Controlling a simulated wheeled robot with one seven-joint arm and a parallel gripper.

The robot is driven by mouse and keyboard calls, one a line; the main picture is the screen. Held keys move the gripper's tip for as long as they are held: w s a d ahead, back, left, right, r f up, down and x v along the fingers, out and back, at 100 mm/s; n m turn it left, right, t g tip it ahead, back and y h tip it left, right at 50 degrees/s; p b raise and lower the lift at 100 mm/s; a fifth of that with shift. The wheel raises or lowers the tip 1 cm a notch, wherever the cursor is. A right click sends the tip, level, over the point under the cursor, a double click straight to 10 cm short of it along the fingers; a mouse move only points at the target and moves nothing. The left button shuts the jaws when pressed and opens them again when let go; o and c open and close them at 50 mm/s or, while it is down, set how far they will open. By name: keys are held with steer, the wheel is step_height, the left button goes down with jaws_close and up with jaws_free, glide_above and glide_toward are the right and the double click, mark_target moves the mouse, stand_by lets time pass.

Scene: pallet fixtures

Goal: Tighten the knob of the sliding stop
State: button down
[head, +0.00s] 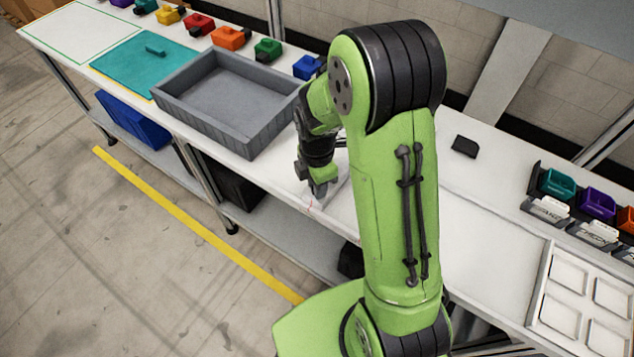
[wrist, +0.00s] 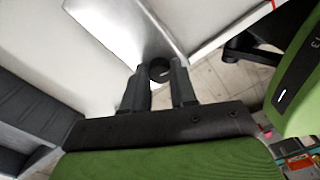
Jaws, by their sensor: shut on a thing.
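My gripper (wrist: 159,78) has its two dark fingers on either side of a small round black knob (wrist: 160,69) in the wrist view and is shut on it. The knob sits at the near end of a smooth grey metal piece (wrist: 125,25), which looks like the sliding stop. In the head view my gripper (head: 318,186) points down at the white bench top, near its front edge. My arm hides most of the stop there, and the knob cannot be made out.
A grey open tray (head: 225,144) stands left of my gripper on the white bench (head: 485,232). A teal mat (head: 133,62) lies farther left. Several coloured blocks line the back edge. A small black block (head: 465,146) and a white compartment tray (head: 542,308) are to the right.

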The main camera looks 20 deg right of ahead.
steer(key=m, duration=0.4)
steer(key=shift+m, duration=0.3)
steer(key=m, duration=0.3)
steer(key=shift+m+b, duration=0.3)
steer(key=m, duration=0.4)
steer(key=shift+m, duration=0.3)
steer(key=m, duration=0.3)
steer(key=shift+m, duration=0.3)
steer(key=m, duration=0.4)
steer(key=shift+m+b, duration=0.3)
steer(key=m, duration=0.3)
steer(key=shift+m, duration=0.3)
steer(key=m, duration=0.4)
steer(key=shift+m, duration=2.1)
